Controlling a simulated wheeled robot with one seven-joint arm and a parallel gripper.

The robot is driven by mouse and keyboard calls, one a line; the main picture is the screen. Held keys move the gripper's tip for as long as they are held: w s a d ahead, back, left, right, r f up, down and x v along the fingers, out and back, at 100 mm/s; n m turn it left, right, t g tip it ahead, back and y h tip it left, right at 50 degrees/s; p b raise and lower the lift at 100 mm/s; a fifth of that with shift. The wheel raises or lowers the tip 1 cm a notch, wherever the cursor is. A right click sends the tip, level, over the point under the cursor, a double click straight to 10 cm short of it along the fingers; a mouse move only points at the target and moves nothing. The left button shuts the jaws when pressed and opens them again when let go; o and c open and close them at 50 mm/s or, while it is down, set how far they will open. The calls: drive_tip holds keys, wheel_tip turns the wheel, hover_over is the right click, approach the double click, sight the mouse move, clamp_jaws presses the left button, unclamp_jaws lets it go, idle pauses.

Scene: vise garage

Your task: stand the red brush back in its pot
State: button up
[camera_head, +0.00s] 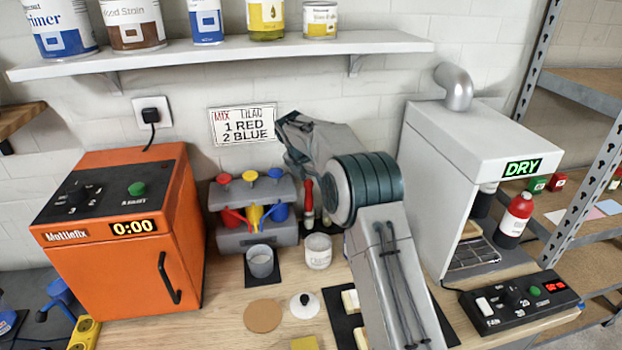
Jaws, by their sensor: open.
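Two slim red-and-dark upright things stand beside the dispenser; the left one (309,198) looks like the red brush, with a pale lower end. The other (327,192) is partly covered by my arm. A small white labelled pot (318,252) stands in front of them on the bench. I cannot tell whether either thing stands in a pot. My arm crosses the middle of the view, and my gripper (291,140) is at its far grey end, before the wall and above the brush. It is open; its fingers are hard to make out, and I see nothing held.
A paint dispenser (253,201) with red, yellow and blue knobs stands left, a grey cup (260,262) before it. The orange cabinet (125,235) and grey drying box (475,155) flank the middle. A cork disc (264,315) and white lid (305,306) lie in front.

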drive_tip(key=b+v, duration=0.1)
drive_tip(key=v, duration=1.2)
drive_tip(key=shift+r, duration=0.25)
drive_tip(key=shift+s+a+f, duration=0.1)
